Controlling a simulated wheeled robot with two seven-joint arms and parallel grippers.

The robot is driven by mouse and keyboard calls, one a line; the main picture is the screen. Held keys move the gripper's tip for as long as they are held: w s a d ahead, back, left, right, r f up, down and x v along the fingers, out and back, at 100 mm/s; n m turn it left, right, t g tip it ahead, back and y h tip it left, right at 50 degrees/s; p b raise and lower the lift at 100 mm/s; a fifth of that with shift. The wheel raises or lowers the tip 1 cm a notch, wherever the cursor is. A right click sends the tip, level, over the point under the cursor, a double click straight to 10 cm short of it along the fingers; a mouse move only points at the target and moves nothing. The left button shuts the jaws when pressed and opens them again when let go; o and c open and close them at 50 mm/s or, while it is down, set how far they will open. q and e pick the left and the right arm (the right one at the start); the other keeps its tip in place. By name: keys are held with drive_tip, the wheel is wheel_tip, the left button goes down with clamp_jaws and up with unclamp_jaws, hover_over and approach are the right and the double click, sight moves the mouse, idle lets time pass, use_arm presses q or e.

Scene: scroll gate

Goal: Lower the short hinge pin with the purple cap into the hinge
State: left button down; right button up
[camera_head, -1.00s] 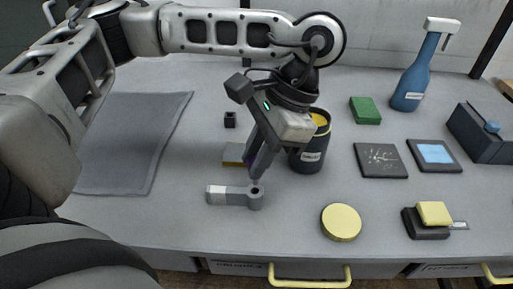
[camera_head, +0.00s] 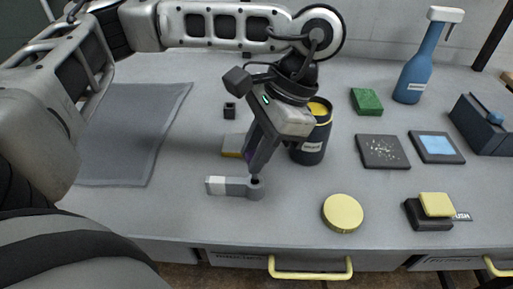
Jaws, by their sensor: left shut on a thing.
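The hinge (camera_head: 230,187) lies on the grey table, a flat bar with a pale left end and a round barrel at its right end. My left gripper (camera_head: 256,170) is directly above the barrel, pointing down and slightly tilted. It is shut on the short hinge pin (camera_head: 255,179), of which only a dark lower bit shows at the top of the barrel. The purple cap is mostly hidden between the fingers. I cannot tell how deep the pin sits in the barrel. My right gripper is not in view.
A dark can with yellow contents (camera_head: 313,148) stands close behind the gripper. A yellow-and-grey block (camera_head: 233,146) lies behind the hinge. A yellow disc (camera_head: 342,213) lies to the right. A grey mat (camera_head: 130,135) lies left. The table left of the hinge is clear.

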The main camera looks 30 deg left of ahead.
use_arm(q)
drive_tip(key=shift+f+b, duration=0.2)
drive_tip(key=shift+b, duration=0.25)
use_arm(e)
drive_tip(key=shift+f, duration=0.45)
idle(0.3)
use_arm(q)
drive_tip(key=shift+f+b, duration=1.55)
drive_tip(key=shift+b, duration=0.25)
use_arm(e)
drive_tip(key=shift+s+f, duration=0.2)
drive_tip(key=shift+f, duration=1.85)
use_arm(q)
drive_tip(key=c, duration=1.1)
unclamp_jaws()
drive_tip(key=shift+p+v, duration=0.3)
drive_tip(key=shift+v, duration=0.55)
drive_tip(key=p+v, duration=0.4)
drive_tip(key=v, duration=1)
drive_tip(key=shift+d+r, duration=0.1)
drive_tip(key=shift+r, duration=0.05)
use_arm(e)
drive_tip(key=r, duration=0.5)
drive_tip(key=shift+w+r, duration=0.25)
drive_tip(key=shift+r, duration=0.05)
